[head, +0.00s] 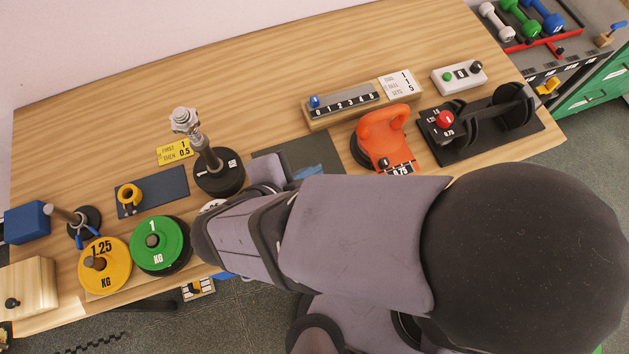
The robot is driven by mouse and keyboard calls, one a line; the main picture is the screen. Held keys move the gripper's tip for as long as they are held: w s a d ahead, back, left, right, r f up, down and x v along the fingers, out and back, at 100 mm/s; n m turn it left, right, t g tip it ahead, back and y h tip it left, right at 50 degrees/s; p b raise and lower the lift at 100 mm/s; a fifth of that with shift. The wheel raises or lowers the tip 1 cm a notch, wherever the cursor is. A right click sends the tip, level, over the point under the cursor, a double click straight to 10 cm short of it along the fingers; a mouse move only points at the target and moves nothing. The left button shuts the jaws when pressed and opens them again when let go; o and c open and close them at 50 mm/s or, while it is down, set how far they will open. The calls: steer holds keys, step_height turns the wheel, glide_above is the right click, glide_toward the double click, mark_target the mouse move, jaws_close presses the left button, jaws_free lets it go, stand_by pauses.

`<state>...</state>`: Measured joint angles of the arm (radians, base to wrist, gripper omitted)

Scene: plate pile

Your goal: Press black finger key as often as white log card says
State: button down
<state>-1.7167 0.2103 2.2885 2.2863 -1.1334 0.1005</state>
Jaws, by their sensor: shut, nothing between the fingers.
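A small white box (445,86) stands at the back right of the table. It has a green button, a small dark window, and a black round knob (476,67) at its right end; I take this knob for the black finger key, but cannot be sure. A white card (398,84) with printed lines leans left of the box. Its figures look like 1, 1 and 5 from top to bottom; the small words beside them are hard to read. My arm crosses the front middle of the view, well away from the box. My gripper is hidden behind my own arm.
A wooden slide scale (345,104) with a blue knob, an orange handled tool (383,135) and a black stand with a red knob (445,120) surround the card and box. Weight plates (160,243), a loading post (217,170) and a yellow card (174,152) are left. The back middle is clear.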

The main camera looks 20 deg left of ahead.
steer(key=shift+f, duration=0.2)
step_height(320, 180, down, 6)
steer(key=b, duration=0.7)
steer(key=shift+a, duration=0.1)
steer(key=shift+f+b, duration=0.6)
steer(key=shift+f, duration=0.65)
steer(key=shift+f, duration=0.15)
stand_by(1.0)
steer(key=shift+f, duration=0.3)
steer(key=shift+f, duration=0.6)
stand_by(0.9)
steer(key=shift+r, duration=0.15)
steer(key=shift+r+p, duration=0.9)
steer(key=shift+p, duration=0.2)
